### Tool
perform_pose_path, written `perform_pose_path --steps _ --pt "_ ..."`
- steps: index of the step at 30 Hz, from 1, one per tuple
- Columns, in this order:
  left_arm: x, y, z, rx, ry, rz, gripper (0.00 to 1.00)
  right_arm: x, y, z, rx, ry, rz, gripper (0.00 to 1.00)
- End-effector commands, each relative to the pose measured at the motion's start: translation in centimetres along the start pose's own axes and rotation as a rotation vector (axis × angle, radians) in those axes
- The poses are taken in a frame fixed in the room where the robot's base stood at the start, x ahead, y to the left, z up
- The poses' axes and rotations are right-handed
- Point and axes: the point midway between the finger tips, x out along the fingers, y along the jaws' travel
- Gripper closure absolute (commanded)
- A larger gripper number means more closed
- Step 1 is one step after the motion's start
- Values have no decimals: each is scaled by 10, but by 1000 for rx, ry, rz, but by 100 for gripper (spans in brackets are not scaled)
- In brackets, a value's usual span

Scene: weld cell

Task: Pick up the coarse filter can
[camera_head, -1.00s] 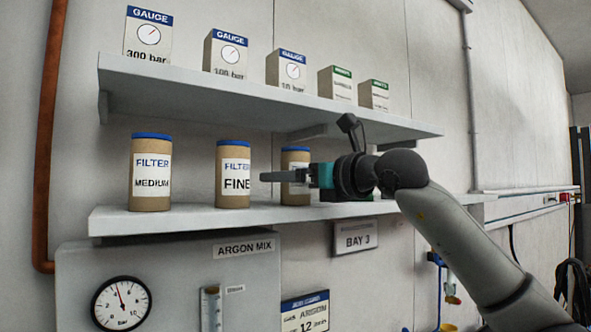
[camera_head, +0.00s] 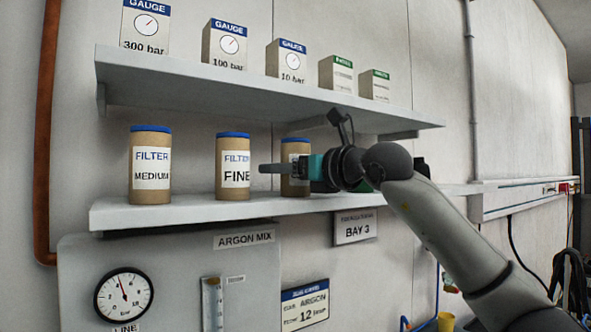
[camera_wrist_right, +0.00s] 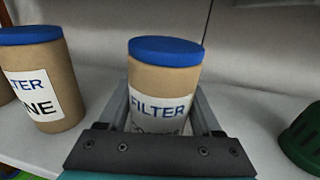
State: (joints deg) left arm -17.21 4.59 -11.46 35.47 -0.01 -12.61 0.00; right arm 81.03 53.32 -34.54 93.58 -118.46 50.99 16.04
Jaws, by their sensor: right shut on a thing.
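The third filter can (camera_head: 295,188), brown with a blue lid, stands on the lower shelf at the right end of the row of cans. Its grade word is mostly hidden in both views, so I cannot read it. In the right wrist view the can (camera_wrist_right: 165,78) is upright between the fingers. My right gripper (camera_head: 283,169) is shut on this can; its fingers also show in the wrist view (camera_wrist_right: 163,110), one on each side. My left gripper is not in view.
The FINE can (camera_head: 233,165) stands close to the left, and the MEDIUM can (camera_head: 151,170) farther left. The upper shelf (camera_head: 250,92) with gauge boxes overhangs. A green object (camera_wrist_right: 302,138) sits to the right on the lower shelf (camera_head: 190,213).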

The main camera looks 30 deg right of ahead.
Motion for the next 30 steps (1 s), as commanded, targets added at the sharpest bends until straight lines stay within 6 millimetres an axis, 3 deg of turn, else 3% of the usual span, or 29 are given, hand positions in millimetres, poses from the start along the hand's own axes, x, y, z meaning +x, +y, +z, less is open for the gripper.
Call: perform_pose_path --steps 1,7,19,28,30 --pt "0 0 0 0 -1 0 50 0 0 0 0 0 0 70" --pt "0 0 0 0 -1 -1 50 0 0 0 0 0 -1 92" --pt "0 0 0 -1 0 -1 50 0 0 6 0 -3 0 93" --pt "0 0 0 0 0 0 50 0 1 39 2 -6 1 93" --pt "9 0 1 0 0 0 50 -17 -1 34 -3 -4 -3 93"
